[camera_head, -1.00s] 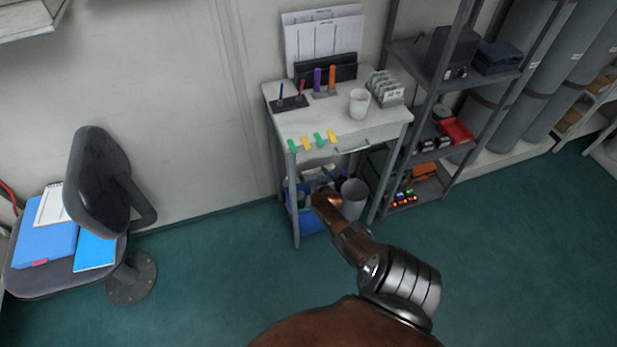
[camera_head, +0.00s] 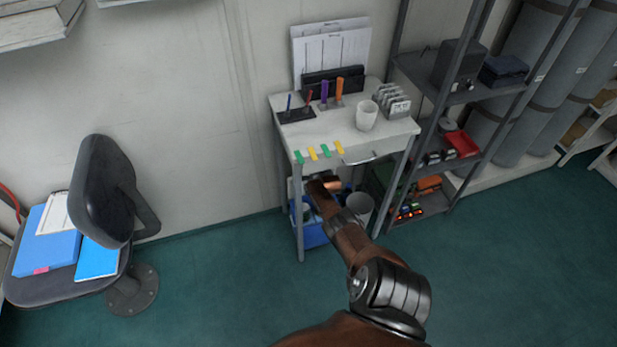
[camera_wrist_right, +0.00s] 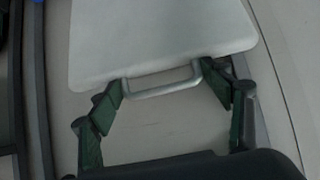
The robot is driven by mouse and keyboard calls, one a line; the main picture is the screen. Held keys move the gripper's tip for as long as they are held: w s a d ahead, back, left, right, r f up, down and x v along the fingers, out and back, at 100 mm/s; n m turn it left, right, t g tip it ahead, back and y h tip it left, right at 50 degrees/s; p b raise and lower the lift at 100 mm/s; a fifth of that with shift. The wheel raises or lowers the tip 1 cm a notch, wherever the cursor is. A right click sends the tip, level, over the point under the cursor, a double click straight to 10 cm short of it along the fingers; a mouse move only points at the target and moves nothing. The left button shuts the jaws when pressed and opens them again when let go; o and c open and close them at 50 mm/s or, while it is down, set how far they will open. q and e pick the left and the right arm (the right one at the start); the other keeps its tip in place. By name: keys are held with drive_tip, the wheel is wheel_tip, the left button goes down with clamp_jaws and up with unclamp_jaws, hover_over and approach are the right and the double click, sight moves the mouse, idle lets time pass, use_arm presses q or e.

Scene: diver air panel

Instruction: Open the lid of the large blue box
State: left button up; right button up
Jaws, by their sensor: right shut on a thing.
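The large blue box (camera_head: 314,234) stands on the floor under the small grey table, partly hidden by my right arm. My right gripper (camera_head: 314,184) is just above the box in the head view, where its fingers are small and hard to make out. In the right wrist view my right gripper (camera_wrist_right: 165,92) has its fingers at the two ends of a grey handle (camera_wrist_right: 163,88), shut on it. The handle sits on the edge of a pale flat panel (camera_wrist_right: 155,35), apparently the lid. How far the lid is open I cannot tell. My left gripper is not in view.
The table (camera_head: 325,132) stands over the box, its legs close to my arm. A grey bin (camera_head: 360,207) is beside the box. A metal shelf (camera_head: 440,170) stands to the right. A chair (camera_head: 105,190) is at the left. The green floor between is clear.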

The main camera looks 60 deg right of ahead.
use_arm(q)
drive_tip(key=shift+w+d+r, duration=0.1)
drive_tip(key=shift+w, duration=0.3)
use_arm(e)
drive_tip(key=shift+w+d+r, duration=0.4)
drive_tip(key=shift+w+d, duration=0.05)
drive_tip(key=o, duration=1.7)
drive_tip(key=shift+s+f, duration=0.1)
drive_tip(key=shift+c, duration=0.2)
drive_tip(key=shift+a+f, duration=0.1)
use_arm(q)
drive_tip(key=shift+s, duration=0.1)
use_arm(e)
drive_tip(key=shift+a, duration=0.1)
drive_tip(key=shift+a+f, duration=0.1)
drive_tip(key=shift+a, duration=0.25)
drive_tip(key=v, duration=1.1)
drive_tip(key=shift+s+r, duration=0.3)
drive_tip(key=shift+r, duration=0.05)
drive_tip(key=shift+d, duration=0.15)
